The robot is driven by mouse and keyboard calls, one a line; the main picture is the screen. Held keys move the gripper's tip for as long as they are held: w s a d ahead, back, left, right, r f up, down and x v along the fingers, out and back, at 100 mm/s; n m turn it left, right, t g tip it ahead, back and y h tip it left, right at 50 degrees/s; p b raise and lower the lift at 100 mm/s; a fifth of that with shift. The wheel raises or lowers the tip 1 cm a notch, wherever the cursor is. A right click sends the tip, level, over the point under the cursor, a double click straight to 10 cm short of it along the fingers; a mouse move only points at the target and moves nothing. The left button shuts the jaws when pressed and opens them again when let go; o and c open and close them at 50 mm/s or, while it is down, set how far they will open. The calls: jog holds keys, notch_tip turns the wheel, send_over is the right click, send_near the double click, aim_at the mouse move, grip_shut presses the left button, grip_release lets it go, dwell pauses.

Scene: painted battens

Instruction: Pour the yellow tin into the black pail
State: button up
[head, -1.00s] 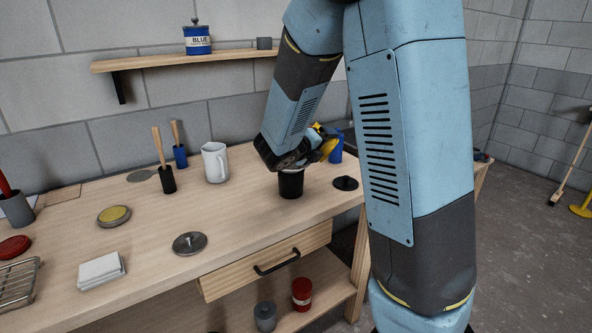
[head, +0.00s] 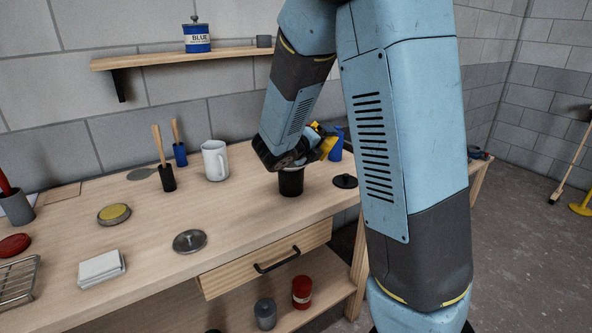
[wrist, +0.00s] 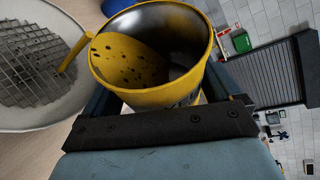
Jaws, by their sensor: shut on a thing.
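The yellow tin (wrist: 150,95) is gripped and tilted in the wrist view; it also shows in part in the head view (head: 328,147). Inside it is yellow paint with dark specks. A yellow streak runs from its rim toward a white strainer with grey mesh (wrist: 38,62). The black pail (head: 291,184) stands on the bench with a pale rim on top, which looks like the strainer. My gripper (head: 303,152) is shut on the tin just above the pail. The arm hides part of the tin in the head view.
A dark lid (head: 345,181) lies right of the pail, close to a blue container (head: 336,150). A white jug (head: 215,161) stands to the left. A grey lid (head: 190,241) lies in front. The bench (head: 235,225) between pail and jug is clear.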

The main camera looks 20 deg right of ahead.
dwell(0.6)
jog(key=shift+w+a+r+n+h+p, duration=0.15)
jog(key=shift+r+n+h+p, duration=0.35)
jog(key=shift+n+p, duration=0.4)
dwell(1.1)
jog(key=shift+w+a+r+n+h+p, duration=0.4)
jog(key=shift+w+a+n, duration=0.2)
jog(key=shift+a, duration=0.2)
dwell(0.9)
jog(key=shift+w+a+f+n+h, duration=0.1)
jog(key=shift+a+f+n+h, duration=0.15)
jog(key=shift+n, duration=0.45)
dwell(0.9)
jog(key=shift+w+a+r+n, duration=0.1)
jog(key=shift+n, duration=0.2)
dwell(0.4)
jog(key=shift+d+m, duration=0.25)
jog(key=shift+m, duration=0.25)
jog(key=shift+s+d+f+m+y, duration=0.2)
jog(key=shift+s+d+m+y, duration=0.2)
jog(key=shift+s+d+m, duration=0.15)
jog(key=shift+s+d+f+m+y, duration=0.15)
jog(key=shift+s+d+m+y, duration=0.25)
jog(key=shift+m, duration=0.25)
jog(key=shift+w+f, duration=0.1)
jog(key=shift+f, duration=0.05)
